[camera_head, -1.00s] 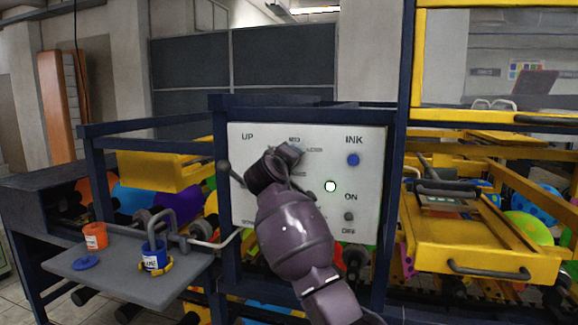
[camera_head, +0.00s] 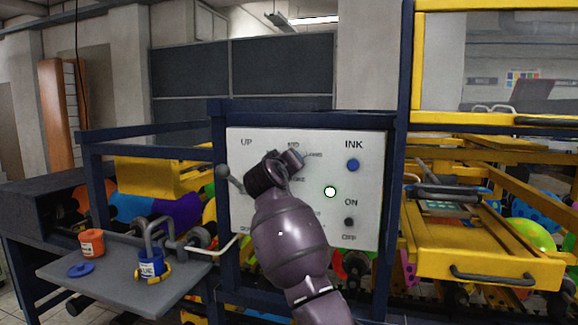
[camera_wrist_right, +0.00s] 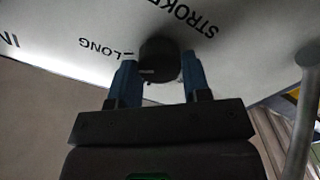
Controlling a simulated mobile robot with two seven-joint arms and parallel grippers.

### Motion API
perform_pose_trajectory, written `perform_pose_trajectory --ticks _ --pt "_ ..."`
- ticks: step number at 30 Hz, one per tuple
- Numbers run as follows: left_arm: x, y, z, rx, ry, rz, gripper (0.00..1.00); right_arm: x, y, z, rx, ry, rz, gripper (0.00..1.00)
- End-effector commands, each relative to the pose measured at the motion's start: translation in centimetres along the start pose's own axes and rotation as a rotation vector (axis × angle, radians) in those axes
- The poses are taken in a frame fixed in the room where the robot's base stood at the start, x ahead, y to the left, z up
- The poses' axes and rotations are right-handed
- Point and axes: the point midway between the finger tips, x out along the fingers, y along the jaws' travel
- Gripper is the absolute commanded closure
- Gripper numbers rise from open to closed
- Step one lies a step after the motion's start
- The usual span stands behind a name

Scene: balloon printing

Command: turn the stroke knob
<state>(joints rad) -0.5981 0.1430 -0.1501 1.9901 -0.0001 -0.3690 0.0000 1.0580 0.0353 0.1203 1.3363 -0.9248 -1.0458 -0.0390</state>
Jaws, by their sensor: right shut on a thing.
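The stroke knob (camera_wrist_right: 158,58) is a dark round knob on the white control panel (camera_head: 330,145). In the right wrist view it sits between the words "LONG" and "STROKE". The blue fingers of my right gripper (camera_wrist_right: 159,76) are on either side of it and shut on it. In the head view my right gripper (camera_head: 276,170) is against the panel's middle, under "MID", and my own wrist hides the knob. I cannot tell the knob's setting. My left gripper is not in view.
The panel also bears a grey lever (camera_head: 222,172), a blue ink button (camera_head: 353,165), a lit white lamp (camera_head: 330,191) and a black on/off knob (camera_head: 349,222). A grey shelf (camera_head: 110,287) with ink cups is at left. A yellow tray (camera_head: 480,249) is at right.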

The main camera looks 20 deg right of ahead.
Motion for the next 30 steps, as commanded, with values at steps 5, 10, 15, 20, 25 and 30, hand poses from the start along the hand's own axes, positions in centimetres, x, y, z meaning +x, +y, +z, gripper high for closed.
perform_pose_trajectory --ticks 5,10,15,20,25,30 --pt "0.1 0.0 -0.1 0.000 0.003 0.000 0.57 0.0 -0.2 0.1 0.000 -0.003 -0.003 0.47" --pt "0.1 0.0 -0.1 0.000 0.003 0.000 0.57 0.0 -0.1 0.1 0.000 -0.002 -0.002 0.31" --pt "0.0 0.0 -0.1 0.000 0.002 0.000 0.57 0.0 -0.1 0.0 0.000 -0.001 -0.001 0.31" --pt "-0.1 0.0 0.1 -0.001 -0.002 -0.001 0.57 -0.6 -0.1 0.0 0.000 0.001 -0.001 0.31" --pt "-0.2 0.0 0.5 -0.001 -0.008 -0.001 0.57 -2.8 -0.2 0.1 0.001 0.001 -0.002 0.31" --pt "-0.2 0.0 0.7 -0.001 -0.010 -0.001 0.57 -6.1 -0.2 0.1 0.002 0.000 -0.004 0.31"
